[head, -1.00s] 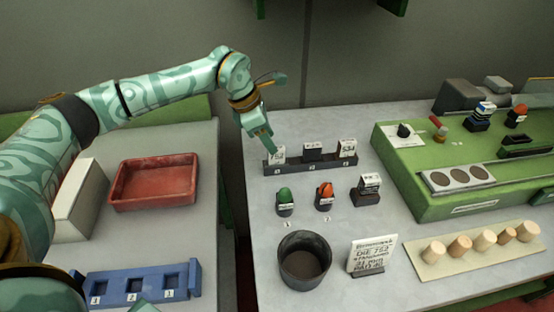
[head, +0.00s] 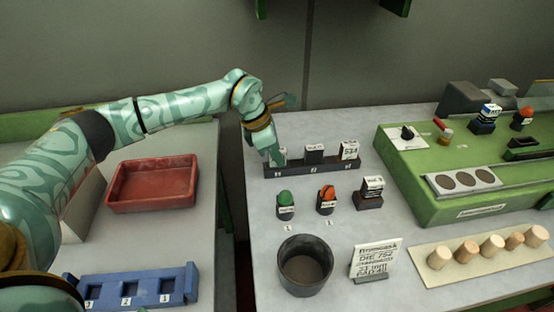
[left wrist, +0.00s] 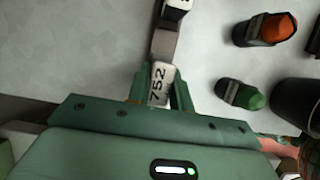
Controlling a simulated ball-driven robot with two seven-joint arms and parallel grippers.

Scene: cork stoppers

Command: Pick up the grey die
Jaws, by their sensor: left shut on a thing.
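A dark rack (head: 335,166) with numbered slots stands at the back of the right table. The grey die (head: 282,154), with a pale label reading 752, is at its left slot. My left gripper (head: 273,158) reaches down over that slot and is shut on this die. In the left wrist view, the die (left wrist: 158,84) sits between the fingers with its 752 label showing. It is at the rack's end, and I cannot tell whether it is clear of the slot. A dark die (head: 314,153) and a 534-labelled die (head: 349,150) stand in the other slots. My right gripper is not in view.
In front of the rack stand a green button (head: 285,199), an orange button (head: 326,194) and a small labelled block (head: 371,187). A dark cup (head: 305,284) and a sign (head: 374,258) reading DIE 752 are nearer. Corks (head: 492,245) and a green machine (head: 440,208) are right.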

